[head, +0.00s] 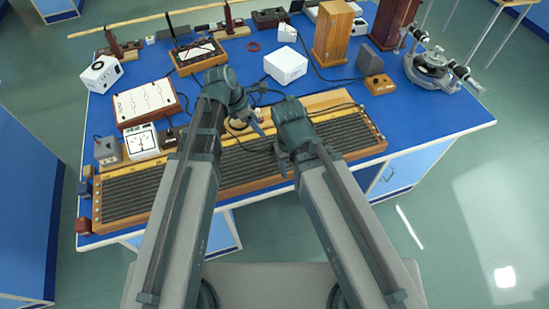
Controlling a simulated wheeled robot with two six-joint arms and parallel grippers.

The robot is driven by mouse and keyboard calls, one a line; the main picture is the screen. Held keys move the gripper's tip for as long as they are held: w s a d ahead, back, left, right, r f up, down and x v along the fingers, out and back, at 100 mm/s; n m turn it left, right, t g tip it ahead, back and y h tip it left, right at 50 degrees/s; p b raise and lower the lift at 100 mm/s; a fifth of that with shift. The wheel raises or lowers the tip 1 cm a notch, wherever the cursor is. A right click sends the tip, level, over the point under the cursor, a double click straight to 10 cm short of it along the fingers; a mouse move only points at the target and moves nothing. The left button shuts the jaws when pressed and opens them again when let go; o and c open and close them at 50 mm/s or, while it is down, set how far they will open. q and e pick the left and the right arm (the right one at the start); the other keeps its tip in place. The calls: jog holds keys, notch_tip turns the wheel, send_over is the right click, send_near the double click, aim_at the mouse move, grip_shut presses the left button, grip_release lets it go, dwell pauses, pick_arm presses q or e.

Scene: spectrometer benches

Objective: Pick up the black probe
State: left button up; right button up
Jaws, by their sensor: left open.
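My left gripper (254,120) is open above the middle of the blue bench, near the back edge of a long wooden frame with dark ribbed rows. A small pale round item (237,123) shows beside it, partly covered by my arm. My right gripper (284,160) is over the same frame, mostly hidden behind its own wrist; I cannot tell its jaws. I cannot pick out the black probe with certainty. Thin black leads (322,72) run across the bench, and my arms cover part of it.
The long wooden frame (125,183) fills the bench's front. A white box (286,65), a tall wooden box (333,33) and a grey instrument (432,68) stand behind and right. A white panel (147,102) and a meter (142,141) are left. Blue bench top (432,118) is clear at right.

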pick_arm(q)
jog(key=b, duration=0.8)
send_near(272, 144)
jog(key=shift+x, duration=2.65)
jog(key=b+x, duration=0.5)
jog(key=shift+f, duration=0.15)
jog(key=shift+c, duration=0.3)
grip_shut()
